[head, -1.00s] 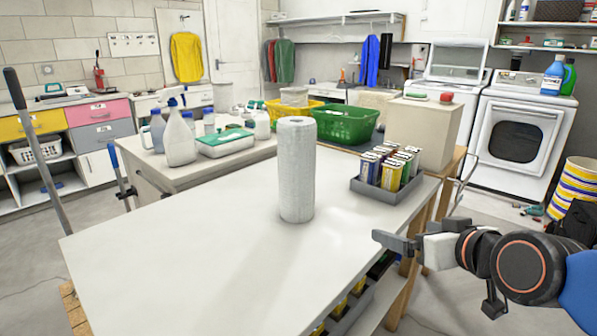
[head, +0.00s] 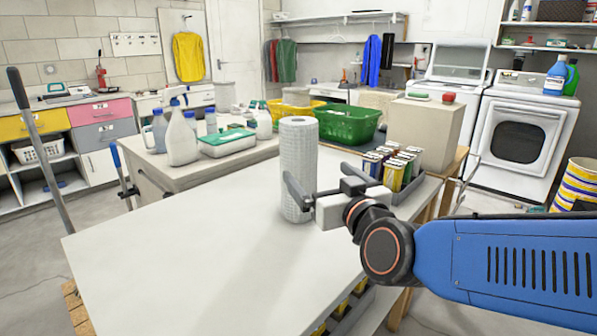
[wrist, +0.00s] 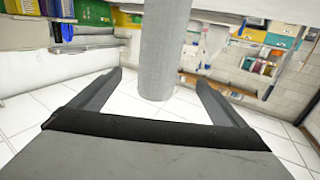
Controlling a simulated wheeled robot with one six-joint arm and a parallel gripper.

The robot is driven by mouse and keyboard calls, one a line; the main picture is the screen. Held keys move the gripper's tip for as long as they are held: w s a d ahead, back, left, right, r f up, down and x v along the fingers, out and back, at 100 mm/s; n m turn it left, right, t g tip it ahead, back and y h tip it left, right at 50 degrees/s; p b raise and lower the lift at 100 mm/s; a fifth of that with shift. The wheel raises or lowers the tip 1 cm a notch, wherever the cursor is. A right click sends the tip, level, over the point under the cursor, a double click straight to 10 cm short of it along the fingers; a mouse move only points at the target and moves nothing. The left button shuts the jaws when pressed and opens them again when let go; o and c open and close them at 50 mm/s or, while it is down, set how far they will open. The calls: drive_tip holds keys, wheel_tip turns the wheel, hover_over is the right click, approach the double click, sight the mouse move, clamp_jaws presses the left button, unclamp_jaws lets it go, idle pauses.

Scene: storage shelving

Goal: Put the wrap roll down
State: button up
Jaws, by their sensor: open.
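The wrap roll (head: 298,150), a white textured cylinder, stands upright on the white tabletop (head: 200,240). My gripper (head: 315,171) is open at about the roll's lower half, reaching in from the right. One finger crosses in front of the roll, and the other is to its right and farther back. In the wrist view the roll (wrist: 163,45) stands between the directions of the two spread fingers, at or just beyond the fingertips (wrist: 159,76). A gap shows on both sides of it, and I see no grip on it.
A green basket (head: 348,128) and a beige box (head: 425,122) are farther back. Spray bottles (head: 181,138) stand at the back left. The front of the table is clear.

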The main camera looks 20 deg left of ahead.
sight(298, 152)
drive_tip(key=x, duration=1.4)
drive_tip(key=shift+w, duration=0.1)
drive_tip(key=c, duration=1.3)
drive_tip(key=shift+r, duration=0.1)
